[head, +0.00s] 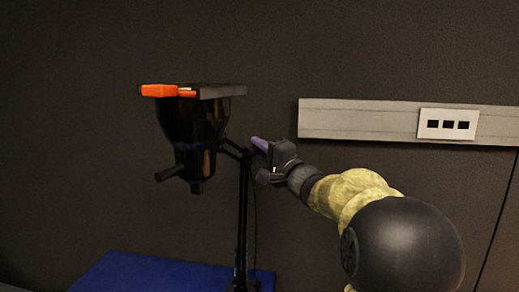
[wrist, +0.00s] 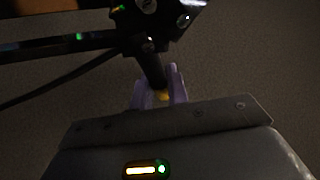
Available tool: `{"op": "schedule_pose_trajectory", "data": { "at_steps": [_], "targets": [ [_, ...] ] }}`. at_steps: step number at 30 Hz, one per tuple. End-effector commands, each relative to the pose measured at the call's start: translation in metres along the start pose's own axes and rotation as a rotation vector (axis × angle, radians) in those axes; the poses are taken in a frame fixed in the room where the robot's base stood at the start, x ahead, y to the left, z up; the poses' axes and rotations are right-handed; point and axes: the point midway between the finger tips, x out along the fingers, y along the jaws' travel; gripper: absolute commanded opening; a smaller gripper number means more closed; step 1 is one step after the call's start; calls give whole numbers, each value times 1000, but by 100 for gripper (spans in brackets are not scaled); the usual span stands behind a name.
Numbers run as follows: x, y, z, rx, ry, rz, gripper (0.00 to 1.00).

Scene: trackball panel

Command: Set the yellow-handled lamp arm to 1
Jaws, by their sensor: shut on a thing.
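The lamp arm is a short black bar (wrist: 152,66) that runs down from a dark joint in the wrist view. A small yellow part (wrist: 162,95), its handle, shows at its lower end. My gripper (wrist: 160,88) has pale purple fingers on either side of this handle and is shut on it. In the head view my gripper (head: 259,143) reaches in from the right to the top of a thin black stand (head: 242,215); the yellow handle is hidden there. No scale or number 1 can be made out in either view.
A black funnel-shaped body (head: 192,130) with an orange block (head: 159,91) on top stands just left of my gripper. A blue surface (head: 125,272) lies below. A grey wall rail (head: 360,118) with a white socket plate (head: 447,124) is at the right.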

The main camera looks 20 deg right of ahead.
Motion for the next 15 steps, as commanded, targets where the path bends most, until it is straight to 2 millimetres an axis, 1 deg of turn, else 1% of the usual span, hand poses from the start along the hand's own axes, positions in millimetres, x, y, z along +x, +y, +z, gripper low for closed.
{"op": "schedule_pose_trajectory", "data": {
  "at_steps": [1,7,8,10,11,15],
  "targets": [
    [-1,5,1,3,-2,9,0],
    [-1,6,1,3,-2,10,0],
    [-1,6,1,3,-3,10,20],
    [-1,5,1,3,-2,9,34],
    [0,4,1,2,-2,8,38],
    [0,3,1,2,-2,5,38]
  ]
}}
